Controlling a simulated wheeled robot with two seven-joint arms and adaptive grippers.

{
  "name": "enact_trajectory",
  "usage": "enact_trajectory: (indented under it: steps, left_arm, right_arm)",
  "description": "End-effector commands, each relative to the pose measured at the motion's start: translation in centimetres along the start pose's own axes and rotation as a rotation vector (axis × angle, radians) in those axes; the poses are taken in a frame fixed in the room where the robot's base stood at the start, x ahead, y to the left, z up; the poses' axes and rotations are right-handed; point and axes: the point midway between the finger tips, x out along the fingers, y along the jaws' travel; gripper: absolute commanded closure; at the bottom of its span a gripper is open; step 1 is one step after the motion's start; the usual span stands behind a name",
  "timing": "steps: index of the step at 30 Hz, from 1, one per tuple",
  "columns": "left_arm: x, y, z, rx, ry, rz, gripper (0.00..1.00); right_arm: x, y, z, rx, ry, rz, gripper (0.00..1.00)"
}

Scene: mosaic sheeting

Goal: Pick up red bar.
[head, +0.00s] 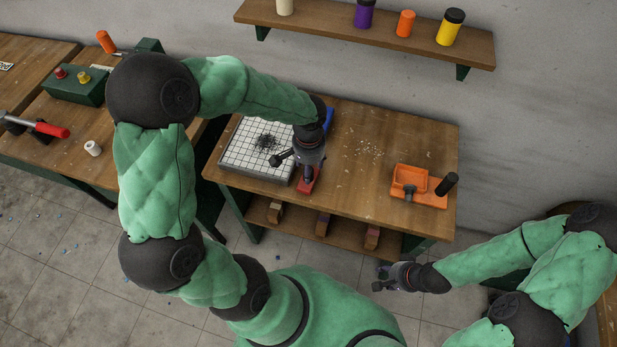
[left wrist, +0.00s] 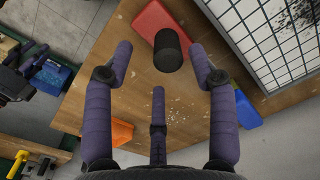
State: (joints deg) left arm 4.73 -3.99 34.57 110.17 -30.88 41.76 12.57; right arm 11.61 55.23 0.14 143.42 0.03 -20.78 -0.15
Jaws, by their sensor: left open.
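The red bar (head: 305,187) lies on the wooden workbench next to the right front corner of the gridded white tray (head: 229,164). It also shows at the top of the left wrist view (left wrist: 150,18). A black cylinder (left wrist: 171,50) appears at its edge and looks like an upright handle. My left gripper (head: 296,170) is above the bar and hides part of it in the head view. In the left wrist view its fingers (left wrist: 160,62) are spread around empty space, with the cylinder between the tips. My right gripper (head: 381,278) is in front of the bench, fingers apart and empty.
A blue bar (head: 328,121) lies at the tray's back right. An orange tray and block with a black handle (head: 447,184) stand at the bench's right. Pale chips (head: 368,150) are scattered mid-bench. Blocks sit on the lower shelf (head: 290,226).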

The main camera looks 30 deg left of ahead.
Motion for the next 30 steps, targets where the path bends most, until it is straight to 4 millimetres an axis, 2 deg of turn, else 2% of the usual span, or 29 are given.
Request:
enact_trajectory:
  steps: [10, 18, 20, 24, 25, 30]
  left_arm:
    - [4.5, -0.7, -0.5, 0.0, -0.003, 0.001, 0.42]
    - [4.8, -0.7, -0.6, 0.0, 0.0, 0.0, 0.42]
    - [4.8, -0.7, -0.6, 0.0, -0.001, 0.0, 0.56]
    - [4.8, -0.7, -0.5, 0.0, -0.001, 0.0, 0.96]
    - [4.8, -0.7, -0.5, 0.0, -0.001, 0.0, 1.0]
    - [4.8, -0.7, -0.6, 0.0, 0.0, 0.0, 1.0]
  right_arm:
    - [1.3, 0.5, -0.1, 0.0, 0.0, 0.0, 0.6]
    - [1.3, 0.5, -0.1, 0.0, 0.0, 0.0, 0.6]
    - [1.3, 0.5, -0.1, 0.0, 0.0, 0.0, 0.6]
    - [1.3, 0.5, -0.1, 0.0, 0.0, 0.0, 0.6]
    - [1.3, 0.5, -0.1, 0.0, 0.0, 0.0, 0.6]
    - [1.3, 0.5, -0.1, 0.0, 0.0, 0.0, 0.6]
